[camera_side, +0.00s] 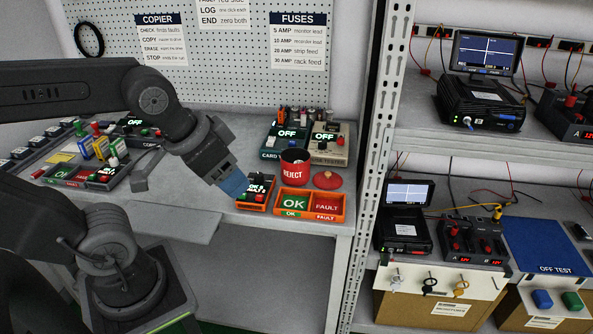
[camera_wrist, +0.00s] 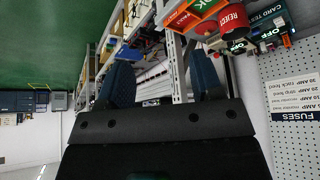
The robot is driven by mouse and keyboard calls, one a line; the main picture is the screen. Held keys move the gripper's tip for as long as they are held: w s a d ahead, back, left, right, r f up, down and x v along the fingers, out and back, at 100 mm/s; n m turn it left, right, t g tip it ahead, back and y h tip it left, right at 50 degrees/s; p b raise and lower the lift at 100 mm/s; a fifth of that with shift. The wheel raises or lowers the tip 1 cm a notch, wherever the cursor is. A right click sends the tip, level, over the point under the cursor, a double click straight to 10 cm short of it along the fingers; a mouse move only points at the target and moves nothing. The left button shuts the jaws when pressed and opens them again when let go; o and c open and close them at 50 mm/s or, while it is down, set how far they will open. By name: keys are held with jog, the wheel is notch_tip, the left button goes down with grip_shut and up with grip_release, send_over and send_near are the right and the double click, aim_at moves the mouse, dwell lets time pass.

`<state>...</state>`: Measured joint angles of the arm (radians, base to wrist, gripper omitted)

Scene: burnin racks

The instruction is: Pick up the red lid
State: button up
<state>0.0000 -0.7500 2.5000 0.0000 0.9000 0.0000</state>
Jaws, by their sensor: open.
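The red lid (camera_side: 327,180), a round disc with a small knob, lies on the bench just right of the red REJECT tin (camera_side: 295,168). In the wrist view, which is upside down, the lid (camera_wrist: 205,28) appears as a red shape beside the tin (camera_wrist: 233,20). My gripper (camera_side: 235,186), with blue fingers, is left of the tin and lid, near a small orange-based device (camera_side: 257,192). In the wrist view my gripper (camera_wrist: 162,62) has its fingers wide apart with nothing between them. The lid is well away from the fingers.
An orange tray (camera_side: 310,215) marked OK and FAULT sits in front of the tin and lid. Two testers (camera_side: 327,143) stand behind them. A metal rack post (camera_side: 372,170) rises right of the bench.

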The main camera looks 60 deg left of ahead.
jog(key=shift+o, duration=0.4)
jog(key=o, duration=0.7)
jog(key=w+a+r+m+g, duration=0.2)
jog(key=w+r+m, duration=0.25)
jog(key=w, duration=0.55)
jog(key=m+g, duration=0.4)
jog(key=m, duration=1)
send_over(328, 172)
jog(key=shift+n, duration=0.25)
notch_tip(328, 172, down, 22)
jog(key=shift+s+d+r, duration=0.1)
jog(key=shift+r, duration=0.1)
jog(key=shift+f, duration=3.25)
